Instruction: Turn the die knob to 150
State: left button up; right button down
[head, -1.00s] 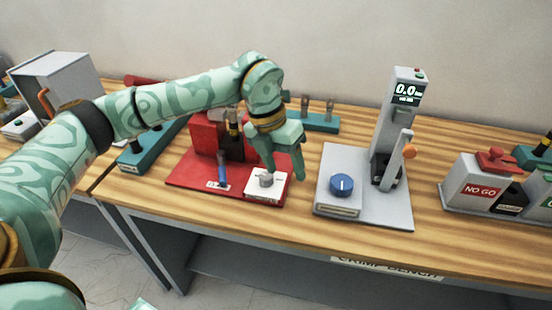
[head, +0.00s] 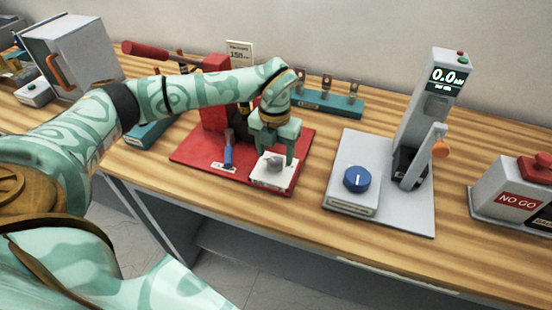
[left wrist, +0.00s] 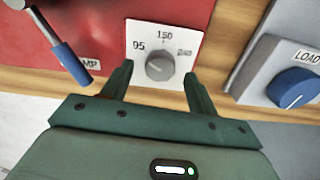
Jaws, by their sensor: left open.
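The die knob (head: 274,163) is a small grey knob on a white plate (head: 262,181) at the front right of the red crimp tool base. In the left wrist view the knob (left wrist: 160,66) sits below the marks 95, 150 and 240 on its dial plate (left wrist: 137,42). I cannot tell clearly which mark its pointer faces. My left gripper (head: 276,156) is open just above the knob. In the left wrist view the fingers of my left gripper (left wrist: 158,74) stand on either side of the knob, with gaps visible. My right gripper is not in view.
A blue-handled lever (head: 228,155) stands left of the knob. A grey tester with a blue knob (head: 357,179) and display (head: 448,79) stands to the right. A card reading 150 (head: 239,53) stands behind. Bare wood (head: 312,205) lies between the red and grey bases.

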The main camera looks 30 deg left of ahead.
pick_arm(q)
notch_tip(320, 180, down, 2)
jog(key=shift+w, duration=0.1)
jog(key=shift+f, duration=0.1)
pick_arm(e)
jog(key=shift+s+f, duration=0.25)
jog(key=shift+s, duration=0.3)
pick_arm(q)
jog(key=shift+c, duration=0.3)
jog(key=c, duration=0.9)
jog(key=shift+c, duration=0.2)
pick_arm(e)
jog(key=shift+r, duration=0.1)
